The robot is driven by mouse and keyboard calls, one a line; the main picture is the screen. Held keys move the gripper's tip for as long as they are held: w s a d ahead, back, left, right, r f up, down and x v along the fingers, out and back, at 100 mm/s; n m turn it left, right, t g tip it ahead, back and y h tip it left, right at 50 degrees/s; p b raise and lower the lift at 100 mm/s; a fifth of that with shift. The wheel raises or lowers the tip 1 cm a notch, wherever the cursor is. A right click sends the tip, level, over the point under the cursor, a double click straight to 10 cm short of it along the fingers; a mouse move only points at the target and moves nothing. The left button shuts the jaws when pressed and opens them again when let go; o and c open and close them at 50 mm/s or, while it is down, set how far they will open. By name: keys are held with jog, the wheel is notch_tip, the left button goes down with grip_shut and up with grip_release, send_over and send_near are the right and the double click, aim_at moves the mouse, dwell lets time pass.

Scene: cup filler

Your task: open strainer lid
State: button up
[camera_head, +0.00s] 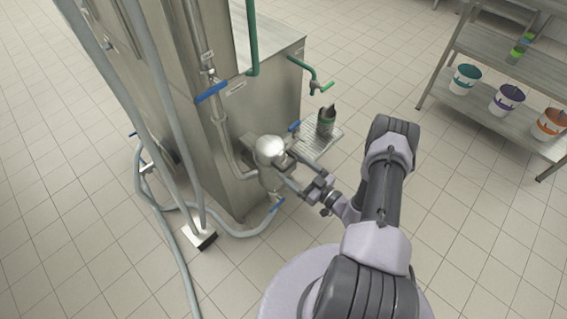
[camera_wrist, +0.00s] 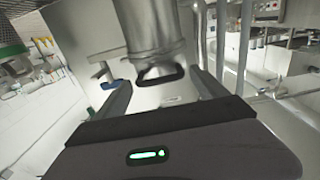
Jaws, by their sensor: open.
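The strainer is a shiny metal housing with a rounded top (camera_head: 270,150) on the pipework at the corner of the steel machine. In the wrist view, its metal body (camera_wrist: 150,28) hangs into the top of the picture, with a dark loop-shaped handle (camera_wrist: 160,78) at its end. My gripper (camera_head: 289,168) is open at the strainer's right side in the head view. In the wrist view, my gripper (camera_wrist: 161,90) has one finger on each side of the handle, with gaps between. I cannot tell where the lid's seam is; it looks shut.
The steel machine (camera_head: 235,150) stands close behind the strainer. Blue valve levers (camera_head: 211,91), a green tap (camera_head: 326,87) and a drip tray (camera_head: 335,139) with a dark container (camera_head: 326,120) are near. Hoses lie on the left floor. A shelf with buckets (camera_head: 508,98) stands right.

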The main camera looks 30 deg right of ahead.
aim_at(283, 161)
jog(key=shift+b+x, duration=0.5)
jog(key=shift+x, duration=2.15)
jog(key=shift+c, duration=0.2)
